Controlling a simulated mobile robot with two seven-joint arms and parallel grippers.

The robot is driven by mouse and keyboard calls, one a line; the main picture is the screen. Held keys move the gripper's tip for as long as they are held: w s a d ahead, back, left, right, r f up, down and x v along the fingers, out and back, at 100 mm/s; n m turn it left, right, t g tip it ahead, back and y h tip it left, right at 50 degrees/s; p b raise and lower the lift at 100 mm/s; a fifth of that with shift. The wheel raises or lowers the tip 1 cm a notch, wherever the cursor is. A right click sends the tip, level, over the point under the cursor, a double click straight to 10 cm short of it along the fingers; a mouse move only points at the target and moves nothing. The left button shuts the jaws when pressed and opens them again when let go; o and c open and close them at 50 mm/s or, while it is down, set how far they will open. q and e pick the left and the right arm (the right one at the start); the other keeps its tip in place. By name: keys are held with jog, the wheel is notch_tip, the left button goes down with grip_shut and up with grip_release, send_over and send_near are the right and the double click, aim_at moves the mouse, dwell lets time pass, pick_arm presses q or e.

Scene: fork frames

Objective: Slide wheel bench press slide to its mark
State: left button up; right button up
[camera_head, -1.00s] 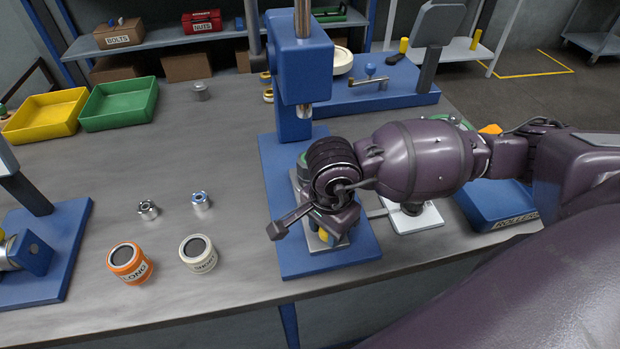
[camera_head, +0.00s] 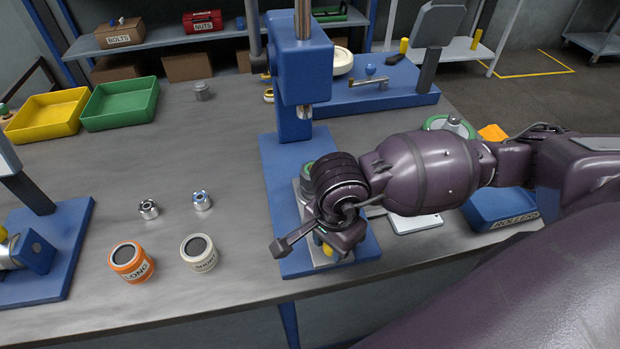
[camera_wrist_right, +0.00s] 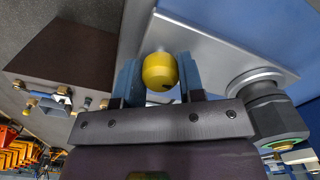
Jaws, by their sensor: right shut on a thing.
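The blue wheel bench press (camera_head: 302,75) stands at the middle of the table, its ram over its blue base (camera_head: 283,200). A pale metal slide (camera_head: 303,199) lies on that base, mostly hidden under my right arm. My right gripper (camera_head: 328,243) is at the slide's front end, shut on a yellow knob. In the right wrist view the knob (camera_wrist_right: 159,72) sits between the blue fingers, with the flat pale slide plate (camera_wrist_right: 215,50) behind it. A dark round part with a green ring (camera_wrist_right: 272,112) stands on the plate to the right. The mark is not visible. My left gripper is not in view.
An orange LONG container (camera_head: 131,262) and a white container (camera_head: 199,253) stand left of the press, with two small metal wheels (camera_head: 149,209) behind. A blue ROLLERS tray (camera_head: 495,208) and a white pad (camera_head: 416,223) are right. Yellow and green trays (camera_head: 118,102) stand back left.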

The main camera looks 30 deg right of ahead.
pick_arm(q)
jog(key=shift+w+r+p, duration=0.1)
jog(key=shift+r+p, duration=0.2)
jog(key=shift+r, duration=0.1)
pick_arm(e)
jog(key=s+a, duration=0.1)
jog(key=s, duration=0.5)
jog(key=shift+a, duration=0.3)
dwell(0.6)
jog(key=o, duration=1)
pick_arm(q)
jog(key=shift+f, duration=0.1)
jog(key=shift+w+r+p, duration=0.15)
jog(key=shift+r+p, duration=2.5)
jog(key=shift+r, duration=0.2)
pick_arm(e)
jog(key=shift+r, duration=5.4)
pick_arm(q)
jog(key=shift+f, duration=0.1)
pick_arm(e)
jog(key=shift+f, duration=0.1)
